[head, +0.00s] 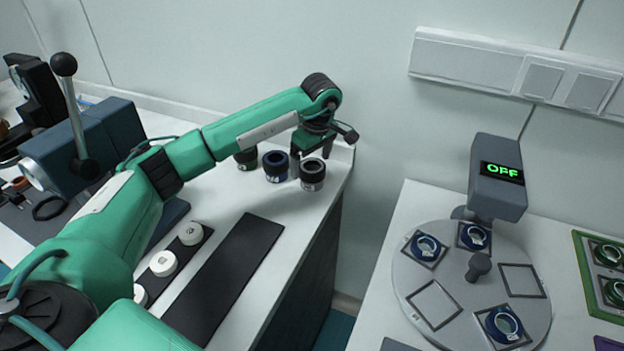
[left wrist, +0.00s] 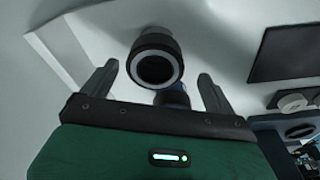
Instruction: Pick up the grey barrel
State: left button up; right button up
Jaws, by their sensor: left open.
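The grey barrel (head: 312,178) stands upright on the white table near its right end, with a dark band round its top. In the left wrist view the grey barrel (left wrist: 156,44) shows its dark ring and open mouth, in line with the gap between my fingers. My left gripper (head: 311,155) is open and empty, just above and behind the barrel; I cannot tell whether it touches. It also shows in the left wrist view (left wrist: 156,74), one finger on each side. My right gripper is not in view.
A blue barrel (head: 276,166) and a dark barrel (head: 246,158) stand close to the left. A black mat (head: 225,280) and white round pieces (head: 163,263) lie nearer. A gap separates the right table, bearing a round disc (head: 450,300) and an OFF display (head: 501,172).

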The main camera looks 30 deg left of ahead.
aim_at(312, 165)
pick_arm(q)
jog(key=f, duration=0.3)
jog(key=shift+w+a+f+p, duration=0.15)
jog(key=shift+w+f+p, duration=0.2)
jog(key=shift+w+p, duration=0.05)
jog(key=shift+a+f, duration=0.1)
jog(key=shift+f, duration=0.4)
jog(key=c, duration=1.1)
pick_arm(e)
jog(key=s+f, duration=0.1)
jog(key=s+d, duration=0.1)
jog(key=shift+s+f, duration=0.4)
pick_arm(q)
jog(key=shift+r, duration=0.1)
jog(key=shift+c, duration=0.2)
